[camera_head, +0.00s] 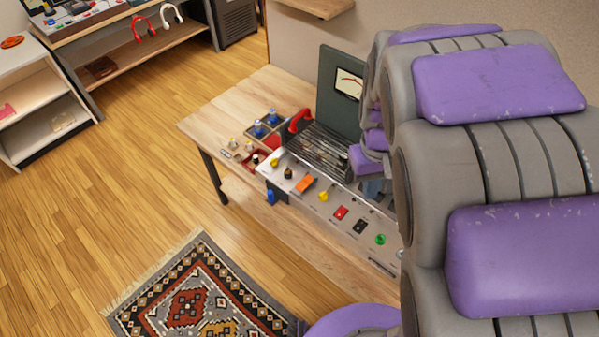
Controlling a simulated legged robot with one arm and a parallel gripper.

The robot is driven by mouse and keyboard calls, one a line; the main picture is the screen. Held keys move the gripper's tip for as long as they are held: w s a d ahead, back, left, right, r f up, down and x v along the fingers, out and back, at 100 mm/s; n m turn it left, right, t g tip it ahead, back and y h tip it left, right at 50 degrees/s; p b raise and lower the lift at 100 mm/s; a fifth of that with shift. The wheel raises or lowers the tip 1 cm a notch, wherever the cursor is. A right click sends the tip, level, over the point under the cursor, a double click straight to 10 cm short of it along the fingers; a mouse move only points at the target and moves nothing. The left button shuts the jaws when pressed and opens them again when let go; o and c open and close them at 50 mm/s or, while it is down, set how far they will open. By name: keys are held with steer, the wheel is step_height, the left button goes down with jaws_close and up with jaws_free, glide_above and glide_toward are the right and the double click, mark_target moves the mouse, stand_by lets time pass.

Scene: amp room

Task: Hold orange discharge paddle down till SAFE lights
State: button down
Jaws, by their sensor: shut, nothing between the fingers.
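The orange paddle (305,184) sits on the sloping light grey front panel of the console (340,194), left of a yellow knob. A green button or lamp (381,239) is near the panel's right end. I cannot read any SAFE label or tell whether a lamp is lit. A dark green upright panel with a needle meter (349,83) stands behind. My arm fills the right side of the picture, with its far purple and grey parts just right of the console. My gripper's fingers are hidden behind the arm links. Nothing of mine visibly touches the orange paddle.
The console stands on a wooden bench (232,105). A red handle (299,120) sits by a wire grille, with small blue and red parts to its left. A patterned rug (195,300) lies on the floor. The front left floor is clear; shelves (40,95) stand far left.

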steer(key=w+a+f+n, duration=0.2)
steer(key=w+f, duration=0.1)
steer(key=w, duration=0.3)
steer(key=w+a+f+n, duration=0.1)
steer(key=w+a+f, duration=0.1)
steer(key=w, duration=0.5)
steer(key=n+p, duration=0.1)
steer(key=n, duration=0.4)
glide_above(301, 186)
step_height(301, 186, down, 10)
steer(key=shift+d+f+t+y, duration=0.1)
steer(key=shift+f+t+y, duration=0.1)
steer(key=shift+t+y, duration=0.15)
step_height(301, 186, down, 14)
steer(key=shift+b, duration=1.05)
